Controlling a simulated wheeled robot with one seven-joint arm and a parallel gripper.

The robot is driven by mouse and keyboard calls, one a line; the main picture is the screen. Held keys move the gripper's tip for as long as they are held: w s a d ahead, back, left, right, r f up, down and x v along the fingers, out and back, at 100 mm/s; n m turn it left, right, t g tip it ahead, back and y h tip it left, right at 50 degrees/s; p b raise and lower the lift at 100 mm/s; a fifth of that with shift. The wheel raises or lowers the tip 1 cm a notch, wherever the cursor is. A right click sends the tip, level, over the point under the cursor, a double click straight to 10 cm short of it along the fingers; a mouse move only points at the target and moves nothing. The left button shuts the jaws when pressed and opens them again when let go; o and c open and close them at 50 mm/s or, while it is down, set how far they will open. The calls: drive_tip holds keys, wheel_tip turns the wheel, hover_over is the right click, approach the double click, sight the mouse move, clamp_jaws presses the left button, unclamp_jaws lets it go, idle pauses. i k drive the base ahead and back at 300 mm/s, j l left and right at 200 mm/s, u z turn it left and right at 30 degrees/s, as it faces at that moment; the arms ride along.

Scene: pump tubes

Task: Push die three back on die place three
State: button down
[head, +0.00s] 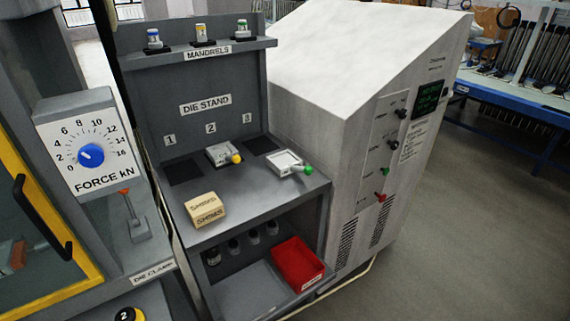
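The die stand (205,103) has places marked 1, 2 and 3. Die three, which I take to be the light grey block (284,161) with a green knob (308,169), lies on the shelf near its front right edge. Die place three, a dark square (261,145) below the label 3, is bare behind and left of that block; the block looks just off it. Another grey block (219,153) with a yellow knob sits at place 2. Place 1 (183,171) is a bare dark square. My gripper is not in view.
A tan box (205,210) stands at the shelf's front left. Mandrels (201,33) stand on the rack above. A red bin (297,266) is on the lower shelf. The force panel (90,140) is at left, a large white cabinet (340,80) at right. Open floor lies at far right.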

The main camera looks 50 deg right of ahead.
sight(284, 163)
drive_tip(key=l+z, duration=0.55)
drive_tip(key=z, duration=0.15)
drive_tip(key=l+z, duration=0.35)
drive_tip(key=k+j, duration=0.05)
